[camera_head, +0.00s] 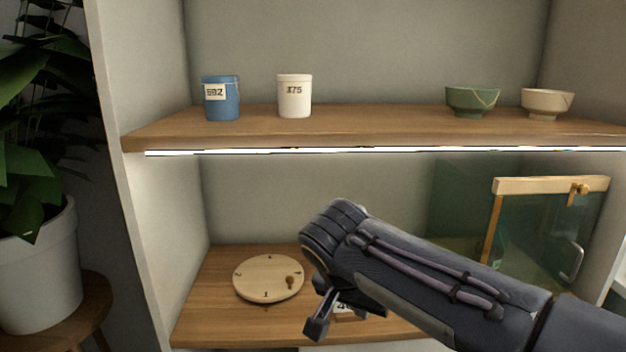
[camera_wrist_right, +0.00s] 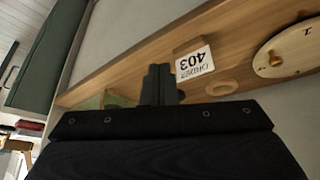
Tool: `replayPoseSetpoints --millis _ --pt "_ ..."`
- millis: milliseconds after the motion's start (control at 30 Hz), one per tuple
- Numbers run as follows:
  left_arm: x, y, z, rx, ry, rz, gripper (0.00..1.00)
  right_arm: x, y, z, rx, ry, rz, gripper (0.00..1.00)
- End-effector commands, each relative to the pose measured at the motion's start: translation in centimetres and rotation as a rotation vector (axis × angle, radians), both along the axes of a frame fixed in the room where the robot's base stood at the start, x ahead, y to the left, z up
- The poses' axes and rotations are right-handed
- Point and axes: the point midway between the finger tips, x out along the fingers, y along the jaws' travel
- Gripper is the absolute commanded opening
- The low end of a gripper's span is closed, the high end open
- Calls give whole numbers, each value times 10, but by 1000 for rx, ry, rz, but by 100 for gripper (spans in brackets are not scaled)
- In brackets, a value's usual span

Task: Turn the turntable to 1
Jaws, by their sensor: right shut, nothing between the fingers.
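The turntable (camera_head: 262,280) is a round, pale wooden disc lying flat on the lower shelf, left of my right gripper. Digits are marked around its rim, with the 1 at the front edge. A small brown knob (camera_head: 290,281) stands on its right part. The turntable (camera_wrist_right: 298,42) and its knob (camera_wrist_right: 275,59) also show at the right of the wrist view, partly cut off. My right gripper (camera_head: 322,318) is shut and empty, to the right of the turntable and apart from it. Its fingers (camera_wrist_right: 160,85) show in the wrist view. My left gripper is not in view.
A white label card (camera_wrist_right: 193,63) reading 403 and a small round wooden piece (camera_wrist_right: 222,88) are near my right gripper. A glass-panelled door (camera_head: 540,235) stands at the right. The upper shelf (camera_head: 380,122) holds two cups and two bowls. A potted plant (camera_head: 35,250) stands left.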

Motion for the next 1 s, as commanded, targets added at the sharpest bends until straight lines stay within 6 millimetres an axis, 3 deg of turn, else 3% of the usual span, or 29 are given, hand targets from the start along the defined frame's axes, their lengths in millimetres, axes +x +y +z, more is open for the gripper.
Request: replayPoseSetpoints --millis 33,267,433,500,700,967,1000 --pt "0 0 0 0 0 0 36 -4 -16 -4 26 27 12 0" --pt "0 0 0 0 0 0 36 -44 -77 -32 173 133 131 0" --pt "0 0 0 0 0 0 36 -106 -121 -60 333 136 263 0" --pt "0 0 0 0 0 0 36 -131 -129 -70 378 107 314 0" --pt "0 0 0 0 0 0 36 -181 -135 -95 427 9 399 0" --pt "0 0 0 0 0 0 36 -220 -129 -124 405 -109 444 0" --pt "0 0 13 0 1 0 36 -221 -128 -112 402 -114 451 0"
